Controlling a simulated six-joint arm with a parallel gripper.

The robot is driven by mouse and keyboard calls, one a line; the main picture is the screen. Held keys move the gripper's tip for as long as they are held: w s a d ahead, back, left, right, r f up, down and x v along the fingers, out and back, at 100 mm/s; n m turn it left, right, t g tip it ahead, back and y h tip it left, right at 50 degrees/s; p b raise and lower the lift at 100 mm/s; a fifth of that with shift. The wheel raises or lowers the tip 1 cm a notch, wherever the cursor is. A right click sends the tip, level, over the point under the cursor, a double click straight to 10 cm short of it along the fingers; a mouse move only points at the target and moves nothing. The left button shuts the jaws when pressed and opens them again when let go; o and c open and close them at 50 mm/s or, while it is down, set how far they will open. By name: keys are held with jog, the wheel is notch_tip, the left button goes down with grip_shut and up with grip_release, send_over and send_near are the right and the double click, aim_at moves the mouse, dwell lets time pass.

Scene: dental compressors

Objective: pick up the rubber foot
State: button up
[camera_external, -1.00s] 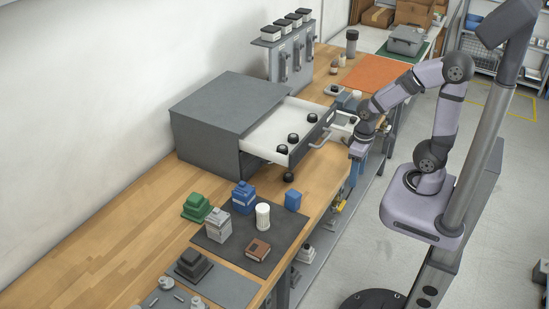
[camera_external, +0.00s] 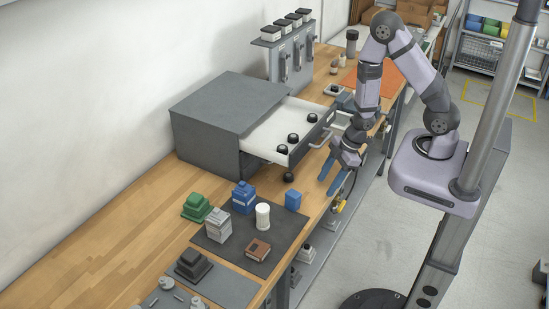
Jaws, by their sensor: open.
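Small black round pieces that look like rubber feet lie in and beside an open drawer (camera_external: 270,128). Three are inside it: one towards the back right (camera_external: 312,118), one in the middle (camera_external: 293,138) and one near the front (camera_external: 282,149). Another black round piece (camera_external: 289,177) is on the wooden bench just outside the drawer's front. My gripper (camera_external: 333,184) is open and empty, its blue fingers pointing down near the bench's right edge. It is to the right of the piece on the bench, apart from it.
The grey cabinet (camera_external: 215,115) stands behind the drawer, whose handle (camera_external: 322,138) sticks out close to my gripper.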

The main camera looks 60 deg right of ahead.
aim_at(290, 175)
jog(key=w+a+m+t, duration=0.1)
jog(key=w+a+f+m+t, duration=0.1)
jog(key=w+a+m+t+y, duration=0.1)
jog(key=w+m, duration=0.1)
jog(key=shift+f+t, duration=0.35)
jog(key=shift+t, duration=0.05)
jog(key=w+d+m+t, duration=0.1)
jog(key=w+d+m+t+h, duration=0.1)
jog(key=d+r+m+t, duration=0.1)
jog(key=t, duration=0.1)
jog(key=shift+w+d+h+b, duration=0.3)
jog(key=shift+w+d, duration=0.1)
jog(key=shift+w+d+r+m+t, duration=0.1)
jog(key=shift+d+r+m+t, duration=0.2)
jog(key=shift+d+t, duration=0.1)
jog(key=shift+b+x, duration=1.05)
jog(key=shift+b, duration=0.3)
jog(key=b+x, duration=0.2)
jog(key=shift+b, duration=0.35)
jog(key=x, duration=0.1)
jog(key=p+x, duration=0.1)
jog(key=shift+w+a+r+p, duration=0.1)
jog(key=shift+w+p, duration=0.2)
jog(key=shift+w, duration=0.35)
